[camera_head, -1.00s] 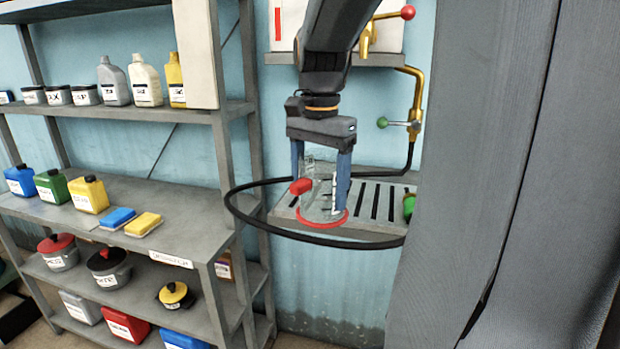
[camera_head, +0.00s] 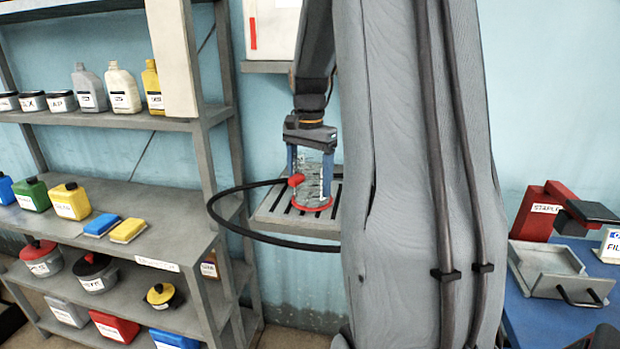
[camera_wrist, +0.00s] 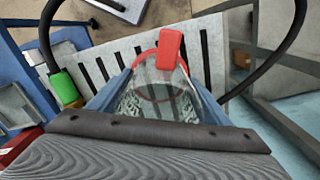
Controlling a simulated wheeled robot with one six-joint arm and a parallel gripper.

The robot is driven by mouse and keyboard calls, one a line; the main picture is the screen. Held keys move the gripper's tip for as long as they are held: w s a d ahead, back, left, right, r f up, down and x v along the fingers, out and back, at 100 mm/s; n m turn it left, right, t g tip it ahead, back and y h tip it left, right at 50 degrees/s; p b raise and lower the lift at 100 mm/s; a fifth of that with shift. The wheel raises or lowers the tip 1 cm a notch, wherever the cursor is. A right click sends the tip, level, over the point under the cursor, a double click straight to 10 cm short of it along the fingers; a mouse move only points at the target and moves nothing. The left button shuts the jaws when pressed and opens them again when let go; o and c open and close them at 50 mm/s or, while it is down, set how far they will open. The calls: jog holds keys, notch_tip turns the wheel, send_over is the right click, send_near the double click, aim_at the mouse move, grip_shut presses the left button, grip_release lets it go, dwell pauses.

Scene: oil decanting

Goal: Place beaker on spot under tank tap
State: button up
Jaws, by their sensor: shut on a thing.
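The clear glass beaker (camera_head: 311,180) with a red handle (camera_head: 295,180) is upright between the fingers of my gripper (camera_head: 310,172), which is shut on it. A red ring (camera_head: 314,206) shows at the beaker's foot, over the slatted grey shelf (camera_head: 268,212). I cannot tell if the beaker touches the shelf. In the wrist view the red handle (camera_wrist: 168,48) points away from my gripper, and part of the ring is seen through the glass. The white tank (camera_head: 272,30) with a red stripe is above. Its tap is hidden behind my arm in the head view.
A black hose (camera_head: 225,222) loops out in front of the slatted shelf. A grey rack (camera_head: 165,215) with bottles, cans, sponges and pots stands at the left. A blue bench (camera_head: 535,310) with a tray is at the right. A green hose end (camera_wrist: 64,88) shows in the wrist view.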

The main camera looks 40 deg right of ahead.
jog(key=shift+f, duration=0.3)
jog(key=shift+f, duration=0.1)
jog(key=o, duration=1.1)
